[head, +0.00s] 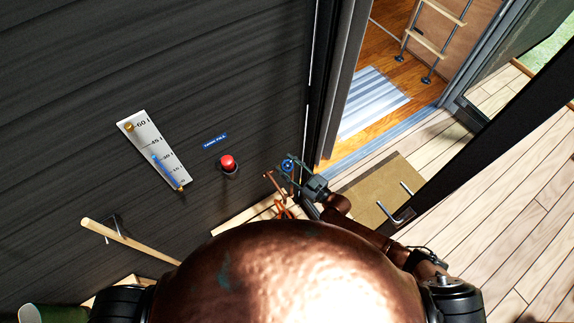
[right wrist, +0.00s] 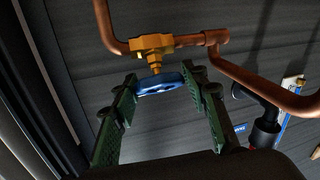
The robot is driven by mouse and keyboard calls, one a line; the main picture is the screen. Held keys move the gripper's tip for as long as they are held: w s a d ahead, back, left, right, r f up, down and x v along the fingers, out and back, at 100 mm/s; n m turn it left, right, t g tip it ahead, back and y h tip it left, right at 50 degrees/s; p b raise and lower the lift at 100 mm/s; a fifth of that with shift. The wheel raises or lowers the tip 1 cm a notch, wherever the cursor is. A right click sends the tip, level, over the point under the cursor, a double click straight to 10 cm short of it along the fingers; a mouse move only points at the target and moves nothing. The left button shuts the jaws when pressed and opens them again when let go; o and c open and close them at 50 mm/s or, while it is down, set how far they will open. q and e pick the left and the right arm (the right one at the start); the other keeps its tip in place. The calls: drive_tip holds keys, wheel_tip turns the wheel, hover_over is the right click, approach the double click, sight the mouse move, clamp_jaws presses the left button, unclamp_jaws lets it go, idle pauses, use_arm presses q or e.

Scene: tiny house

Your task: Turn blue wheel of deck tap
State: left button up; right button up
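The blue wheel (right wrist: 160,83) of the deck tap sits on a brass valve (right wrist: 153,47) on a copper pipe (right wrist: 188,42) in the right wrist view. In the head view the blue wheel (head: 288,165) is small, by the dark wall near the doorway. My right gripper (right wrist: 158,92) is open, with one finger on each side of the wheel near the fingertips. The left finger is close to the rim, and I cannot tell if either finger touches it. In the head view my right gripper (head: 298,172) reaches the tap from the right. My left gripper is not in view.
A red button (head: 228,162) under a blue label and a level gauge (head: 152,150) are on the dark wall. A wooden handrail (head: 130,241) is at lower left. A doorway with a striped rug (head: 370,100) and a brown mat (head: 385,185) are at right.

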drive_tip(key=c, duration=0.6)
drive_tip(key=shift+s+r+m+t+h+p, duration=0.1)
drive_tip(key=shift+m+t+h+p, duration=0.2)
drive_tip(key=shift+m+t+p, duration=0.15)
drive_tip(key=shift+m+t+h+p, duration=0.65)
drive_tip(key=shift+m+h+p, duration=0.05)
drive_tip(key=shift+m, duration=0.45)
drive_tip(key=m+t+h+p, duration=0.1)
drive_tip(key=m+h, duration=0.1)
drive_tip(key=shift+m, duration=0.4)
use_arm(q)
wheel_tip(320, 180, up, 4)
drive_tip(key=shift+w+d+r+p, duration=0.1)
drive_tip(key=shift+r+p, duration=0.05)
drive_tip(key=shift+p, duration=0.35)
use_arm(e)
drive_tip(key=shift+m+t+h, duration=0.5)
drive_tip(key=shift+m+h, duration=0.1)
drive_tip(key=shift+m, duration=0.1)
